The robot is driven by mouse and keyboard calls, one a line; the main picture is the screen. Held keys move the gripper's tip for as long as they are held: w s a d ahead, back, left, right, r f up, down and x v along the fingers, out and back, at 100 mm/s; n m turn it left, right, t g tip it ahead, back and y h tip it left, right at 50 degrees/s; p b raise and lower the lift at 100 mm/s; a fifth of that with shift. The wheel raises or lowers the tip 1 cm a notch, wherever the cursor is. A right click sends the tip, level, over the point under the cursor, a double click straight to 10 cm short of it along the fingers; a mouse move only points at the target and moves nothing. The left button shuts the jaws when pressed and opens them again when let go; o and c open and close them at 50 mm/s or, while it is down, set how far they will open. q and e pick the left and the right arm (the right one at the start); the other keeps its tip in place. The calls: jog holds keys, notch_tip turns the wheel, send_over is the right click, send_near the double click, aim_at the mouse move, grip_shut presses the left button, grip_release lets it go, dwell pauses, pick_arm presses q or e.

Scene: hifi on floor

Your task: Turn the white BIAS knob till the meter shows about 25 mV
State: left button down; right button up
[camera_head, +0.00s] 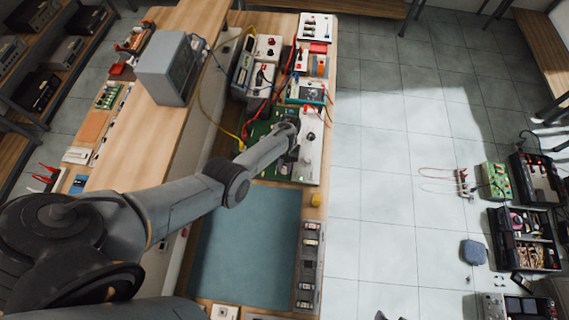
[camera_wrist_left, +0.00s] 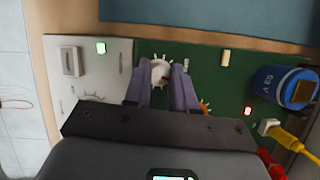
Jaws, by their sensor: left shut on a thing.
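The white BIAS knob (camera_wrist_left: 160,72), ringed by white tick marks, sits on a green board (camera_wrist_left: 205,62) in the left wrist view. My left gripper (camera_wrist_left: 168,72) has its two purple-grey fingers closed around the knob, hiding part of it. In the head view my left gripper (camera_head: 292,126) reaches down at the board beside a white panel (camera_head: 311,150); the knob is hidden there.
An orange knob (camera_wrist_left: 205,107) is partly hidden beside one finger. A blue cylindrical part (camera_wrist_left: 275,80) and a yellow cable plug (camera_wrist_left: 275,130) stand at the board's right in the wrist view. A grey monitor-like box (camera_head: 168,68) stands left. The blue-green mat (camera_head: 250,240) is clear.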

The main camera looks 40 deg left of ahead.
pick_arm(q)
jog(key=shift+m+y, duration=0.8)
jog(key=shift+m, duration=1.2)
jog(key=c, duration=0.9)
grip_release()
jog(key=shift+w+r, duration=0.1)
jog(key=shift+w+p+v, duration=0.2)
jog(key=shift+p+v, duration=0.85)
jog(key=shift+v, duration=4.2)
jog(key=shift+g, duration=0.3)
